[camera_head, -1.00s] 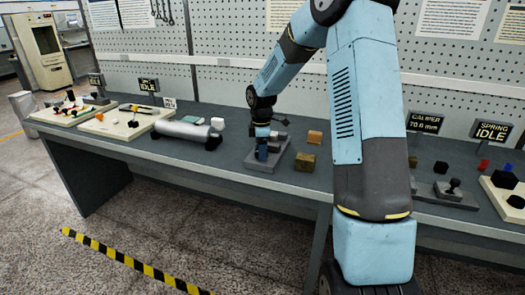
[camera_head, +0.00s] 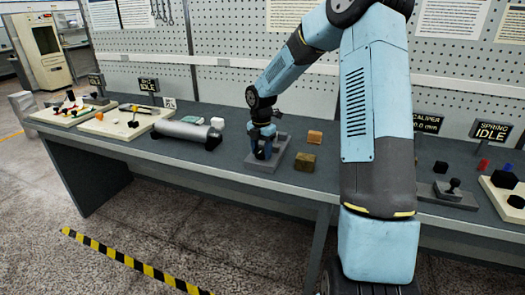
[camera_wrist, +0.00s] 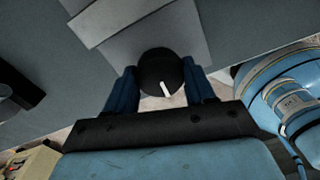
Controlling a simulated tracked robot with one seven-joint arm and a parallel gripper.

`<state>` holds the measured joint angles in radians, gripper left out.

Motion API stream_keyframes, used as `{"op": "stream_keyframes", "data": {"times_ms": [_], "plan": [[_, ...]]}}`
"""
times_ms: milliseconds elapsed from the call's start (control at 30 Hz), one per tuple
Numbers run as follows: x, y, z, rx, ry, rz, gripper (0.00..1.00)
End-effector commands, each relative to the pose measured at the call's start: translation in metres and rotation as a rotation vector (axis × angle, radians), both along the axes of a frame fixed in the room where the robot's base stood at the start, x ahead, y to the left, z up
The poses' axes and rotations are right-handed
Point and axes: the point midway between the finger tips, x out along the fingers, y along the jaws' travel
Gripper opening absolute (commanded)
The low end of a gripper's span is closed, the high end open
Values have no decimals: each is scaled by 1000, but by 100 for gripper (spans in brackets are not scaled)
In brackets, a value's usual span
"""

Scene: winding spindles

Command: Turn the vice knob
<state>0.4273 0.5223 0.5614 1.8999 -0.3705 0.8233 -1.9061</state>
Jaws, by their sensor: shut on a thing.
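The vice (camera_head: 281,158) is a grey block on a flat plate on the bench, left of my big arm link. Its knob (camera_wrist: 160,72) is round and black with a white mark in the wrist view. The mark points down and slightly right. My gripper (camera_head: 263,148) is at the front of the vice, and its two blue fingers show in the wrist view (camera_wrist: 162,90). They are shut on the knob, one on each side. In the head view the fingers and arm hide the knob.
An orange block (camera_head: 314,137) and a brownish block (camera_head: 305,161) stand right of the vice. A grey cylinder with dark ends (camera_head: 183,131) lies to its left. The bench front edge (camera_head: 240,172) is close. Boards with small parts (camera_head: 128,122) stand farther left.

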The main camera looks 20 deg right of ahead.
Motion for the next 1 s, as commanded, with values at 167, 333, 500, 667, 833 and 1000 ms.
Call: {"op": "stream_keyframes", "data": {"times_ms": [167, 333, 500, 667, 833, 1000], "plan": [[-3, -1, -2, -2, 9, 47, 23], [-3, -2, -2, -2, 9, 66, 23], [-3, -2, -2, -1, 8, 69, 24], [-2, -2, -2, -1, 8, 69, 23], [-2, -1, -2, -1, 7, 68, 67], [-1, -1, -1, 0, 4, 68, 80]]}}
